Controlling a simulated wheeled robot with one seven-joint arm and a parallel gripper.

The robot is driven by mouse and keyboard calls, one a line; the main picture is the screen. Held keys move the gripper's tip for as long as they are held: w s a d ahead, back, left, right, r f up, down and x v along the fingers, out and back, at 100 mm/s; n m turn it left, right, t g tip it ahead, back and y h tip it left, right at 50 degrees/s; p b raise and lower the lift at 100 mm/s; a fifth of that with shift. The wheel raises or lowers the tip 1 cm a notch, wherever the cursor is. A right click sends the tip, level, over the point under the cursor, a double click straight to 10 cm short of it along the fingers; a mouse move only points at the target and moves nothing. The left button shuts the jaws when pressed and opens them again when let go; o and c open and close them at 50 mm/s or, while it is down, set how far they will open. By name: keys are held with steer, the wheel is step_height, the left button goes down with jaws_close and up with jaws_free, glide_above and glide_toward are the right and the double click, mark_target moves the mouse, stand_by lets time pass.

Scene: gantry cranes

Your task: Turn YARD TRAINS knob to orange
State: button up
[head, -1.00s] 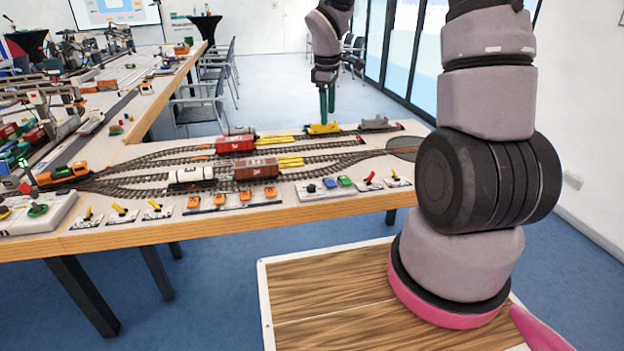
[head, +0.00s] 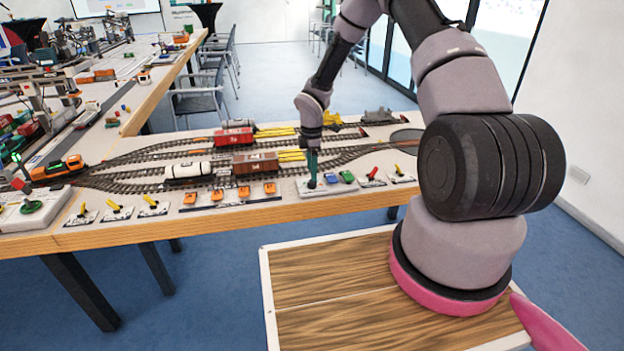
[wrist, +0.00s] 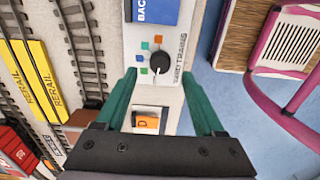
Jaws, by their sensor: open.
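The YARD TRAINS knob (wrist: 160,62) is round and black on a light panel (wrist: 172,95), with its label printed along the right side. Small coloured squares, orange among them, lie around the knob's upper and left sides. A small pale mark shows at its lower edge; I cannot tell surely which square it faces. My gripper (wrist: 159,77) is open, its green fingers spread to either side of the knob in the wrist view, apparently apart from it.
A blue BACK button (wrist: 153,10) sits beyond the knob, and an orange button (wrist: 147,122) lies close on the near side. Tracks with yellow RERAIL pieces (wrist: 32,80) run to the left. A red lever (head: 373,175) stands to the panel's right in the head view.

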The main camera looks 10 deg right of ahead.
mark_target(312, 184)
steer(key=shift+f, duration=2.2)
jaws_close()
